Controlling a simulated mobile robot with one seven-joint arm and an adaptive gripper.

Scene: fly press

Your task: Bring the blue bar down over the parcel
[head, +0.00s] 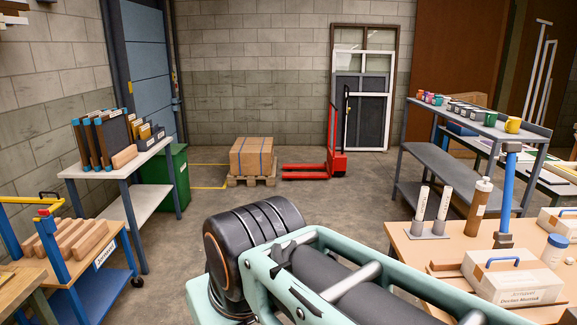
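An upright blue bar (507,190) stands at the right, on the wooden table, with a dark top and a dark foot. A pale box-like package (515,285) with printed writing lies in front of it. A small blue arched handle (503,261) shows at the top of this package. My arm crosses the lower middle, left of the package, and hides part of the table. My gripper is not in view.
The wooden table (420,255) also holds a bottle (478,207), white cylinders (433,206) and a blue-lidded jar (555,251). A grey shelf rack (445,170) stands behind. A red pallet truck (335,155) stands further back. The middle floor is clear.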

